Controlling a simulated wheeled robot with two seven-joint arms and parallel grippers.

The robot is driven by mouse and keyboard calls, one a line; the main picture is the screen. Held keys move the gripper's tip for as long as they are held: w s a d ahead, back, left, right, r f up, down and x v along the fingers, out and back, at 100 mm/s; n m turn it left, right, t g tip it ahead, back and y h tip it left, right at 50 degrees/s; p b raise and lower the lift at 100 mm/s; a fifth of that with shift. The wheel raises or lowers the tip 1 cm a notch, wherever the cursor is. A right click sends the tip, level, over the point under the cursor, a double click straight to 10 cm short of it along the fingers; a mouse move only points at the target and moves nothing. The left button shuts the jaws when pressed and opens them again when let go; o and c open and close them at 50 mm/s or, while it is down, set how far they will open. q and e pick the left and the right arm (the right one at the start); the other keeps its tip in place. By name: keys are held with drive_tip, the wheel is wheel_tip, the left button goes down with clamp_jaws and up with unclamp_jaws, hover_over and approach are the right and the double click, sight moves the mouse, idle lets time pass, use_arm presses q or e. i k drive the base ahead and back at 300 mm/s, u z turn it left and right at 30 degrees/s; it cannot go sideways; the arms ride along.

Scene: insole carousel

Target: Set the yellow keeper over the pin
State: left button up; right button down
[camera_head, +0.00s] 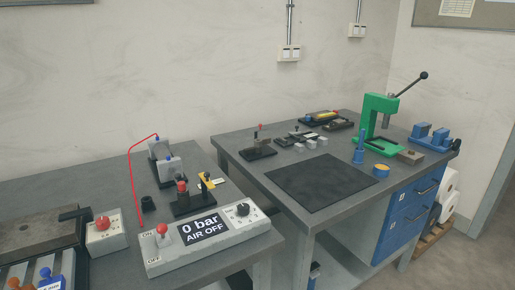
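A small flat yellow piece (208,181), which looks like the keeper, is on the left bench at a black fixture. A dark upright post stands in front of it and hides part of it. The black fixture base (196,207) carries this post (204,187) and a red-topped dark post (182,190). I cannot tell which post is the pin, or whether the keeper touches either one. Neither of my grippers is in view.
The control box (163,262) reads "0 bar AIR OFF" at the left bench's front edge. A red hose (132,185) arches behind. Grey blocks (170,167) stand near the fixture. The right bench holds a dark mat (320,183) and a green press (380,120).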

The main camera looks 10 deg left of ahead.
sight(206, 176)
drive_tip(key=k, duration=0.5)
drive_tip(key=z, duration=0.8)
drive_tip(key=i, duration=0.75)
drive_tip(key=u, duration=1.8)
